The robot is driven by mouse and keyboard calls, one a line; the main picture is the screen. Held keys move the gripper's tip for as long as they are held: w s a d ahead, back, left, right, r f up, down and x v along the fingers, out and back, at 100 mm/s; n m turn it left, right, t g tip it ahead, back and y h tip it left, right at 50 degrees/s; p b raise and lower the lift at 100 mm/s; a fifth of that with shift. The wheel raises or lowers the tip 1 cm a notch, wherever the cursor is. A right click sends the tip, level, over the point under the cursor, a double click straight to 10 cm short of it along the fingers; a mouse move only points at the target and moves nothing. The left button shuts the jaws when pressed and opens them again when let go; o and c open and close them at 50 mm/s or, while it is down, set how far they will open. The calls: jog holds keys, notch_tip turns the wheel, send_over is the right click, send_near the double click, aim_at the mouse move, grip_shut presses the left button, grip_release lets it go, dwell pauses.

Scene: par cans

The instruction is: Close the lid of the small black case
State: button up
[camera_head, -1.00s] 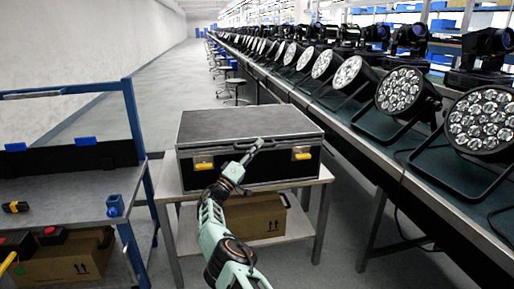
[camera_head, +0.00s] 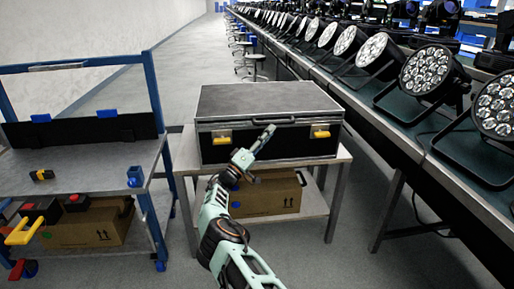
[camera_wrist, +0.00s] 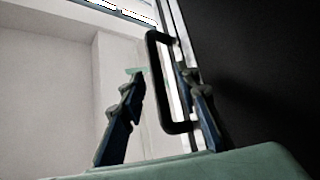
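The black case (camera_head: 285,146) stands on a small table, with a grey top, metal edges and yellow latches on its front. Its lid (camera_head: 265,97) lies flat over the body; I see no clear gap at the front edge. A dark carry handle (camera_head: 240,121) runs along the front, partly hidden by my gripper. My gripper (camera_head: 268,131) is in front of the case's upper front, a little below the lid edge. In the wrist view, my gripper (camera_wrist: 161,78) is open, its fingers apart on either side of a black handle (camera_wrist: 154,85). Contact cannot be told.
The case's table (camera_head: 338,160) has a cardboard box (camera_head: 265,197) on its lower shelf. A blue-framed workbench (camera_head: 85,172) stands at left. A long bench with several par lights (camera_head: 427,72) runs along the right. Floor behind the case is clear.

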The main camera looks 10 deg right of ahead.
jog(key=v, duration=0.7)
jog(key=shift+f, duration=0.2)
jog(key=shift+s, duration=0.1)
